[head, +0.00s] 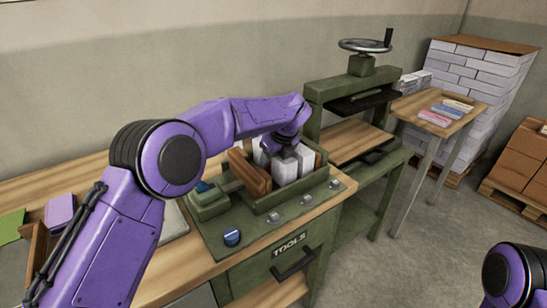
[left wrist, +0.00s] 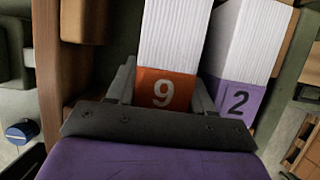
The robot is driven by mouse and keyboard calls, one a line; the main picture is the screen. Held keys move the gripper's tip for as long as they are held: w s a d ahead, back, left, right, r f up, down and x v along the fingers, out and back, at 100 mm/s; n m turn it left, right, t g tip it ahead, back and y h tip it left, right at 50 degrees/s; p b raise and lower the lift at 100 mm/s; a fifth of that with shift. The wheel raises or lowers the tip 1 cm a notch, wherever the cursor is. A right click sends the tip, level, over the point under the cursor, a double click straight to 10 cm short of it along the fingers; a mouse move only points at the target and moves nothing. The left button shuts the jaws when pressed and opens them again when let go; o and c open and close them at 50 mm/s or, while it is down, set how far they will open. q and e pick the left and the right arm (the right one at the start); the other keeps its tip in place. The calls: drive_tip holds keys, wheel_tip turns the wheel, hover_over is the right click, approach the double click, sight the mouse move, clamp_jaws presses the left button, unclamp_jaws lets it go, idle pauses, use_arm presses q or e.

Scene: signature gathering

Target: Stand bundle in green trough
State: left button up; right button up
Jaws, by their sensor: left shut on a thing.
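The green trough (head: 296,194) stands on the bench and holds several white paper bundles. In the left wrist view my left gripper (left wrist: 163,92) is shut on a white bundle with an orange 9 label (left wrist: 168,40), one finger on each side. A bundle with a purple 2 label (left wrist: 246,45) stands close beside it on the right. In the head view my left arm reaches over the trough, and its wrist hides the fingers and part of the bundles. I cannot tell whether the 9 bundle touches the trough floor. My right gripper is out of view.
A brown wooden block (head: 250,172) stands at the trough's left end. A blue round object (head: 232,237) and small clear pieces lie on the green mat in front. A green press (head: 361,95) with a handwheel stands behind to the right. A tool drawer (head: 285,255) is below.

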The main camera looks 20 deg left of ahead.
use_arm(q)
drive_tip(key=shift+s, duration=0.1)
drive_tip(key=o, duration=1.1)
drive_tip(key=shift+f, duration=0.1)
drive_tip(key=shift+c, duration=0.2)
drive_tip(key=shift+r, duration=0.4)
drive_tip(key=shift+s+d+r, duration=0.1)
drive_tip(key=shift+d+r, duration=0.05)
drive_tip(key=shift+r, duration=0.2)
drive_tip(key=b+v, duration=0.1)
drive_tip(key=v, duration=0.9)
drive_tip(key=shift+s+d+r, duration=0.15)
drive_tip(key=shift+r, duration=0.2)
